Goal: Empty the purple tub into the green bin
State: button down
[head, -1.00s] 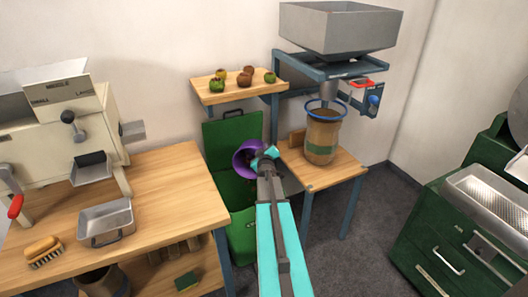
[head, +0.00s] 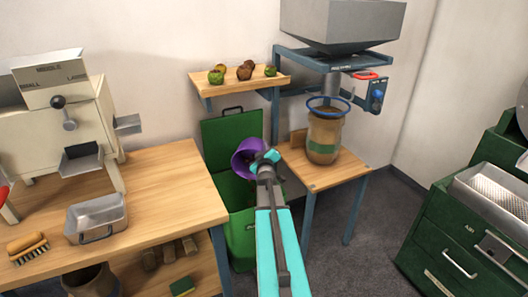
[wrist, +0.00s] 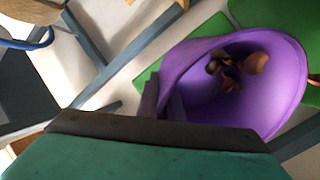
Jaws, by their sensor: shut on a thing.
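The purple tub (head: 246,158) is tipped on its side above the open green bin (head: 240,243). My gripper (head: 264,160) is shut on the tub's edge and holds it in the air. In the wrist view the tub (wrist: 284,80) shows its smooth purple inside with several brown pieces (wrist: 236,70) in it. My gripper's dark fingers (wrist: 164,98) are at its near rim. The green bin's raised lid (head: 225,130) stands behind the tub. The bin's inside is mostly hidden by the tub and my arm.
A wooden workbench (head: 160,190) with a metal tray (head: 97,218) and brush (head: 27,247) is at the left. A small table (head: 335,172) with a filled sack (head: 323,135) under a hopper (head: 345,25) is at the right. A shelf (head: 240,84) is above the bin.

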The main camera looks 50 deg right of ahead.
jog(key=shift+s+a+f+b, duration=0.1)
jog(key=shift+s+a+b, duration=0.2)
jog(key=shift+b, duration=1)
jog(key=b, duration=0.2)
jog(key=s+a+t+h+b, duration=0.1)
jog(key=b, duration=0.1)
jog(key=shift+a+r, duration=0.2)
jog(key=shift+r, duration=0.05)
jog(key=shift+s+a+r+t+h+b, duration=0.15)
jog(key=shift+t+h+b, duration=0.25)
jog(key=shift+b, duration=0.45)
jog(key=shift+a+r, duration=0.1)
jog(key=shift+r, duration=0.1)
jog(key=shift+w+d+p, duration=0.25)
jog(key=shift+d+p, duration=0.1)
jog(key=shift+p, duration=0.45)
jog(key=p, duration=0.1)
jog(key=w+d+g+y+p, duration=0.1)
jog(key=shift+d+f+p, duration=0.1)
jog(key=shift+f+p, duration=0.1)
jog(key=shift+p, duration=0.2)
jog(key=p, duration=0.2)
jog(key=d+g+y+p, duration=0.1)
jog(key=p, duration=0.1)
jog(key=shift+w+f, duration=0.15)
jog(key=shift+w, duration=0.2)
jog(key=shift+w+d+p, duration=0.15)
jog(key=shift+d+p, duration=0.1)
jog(key=shift+p, duration=0.85)
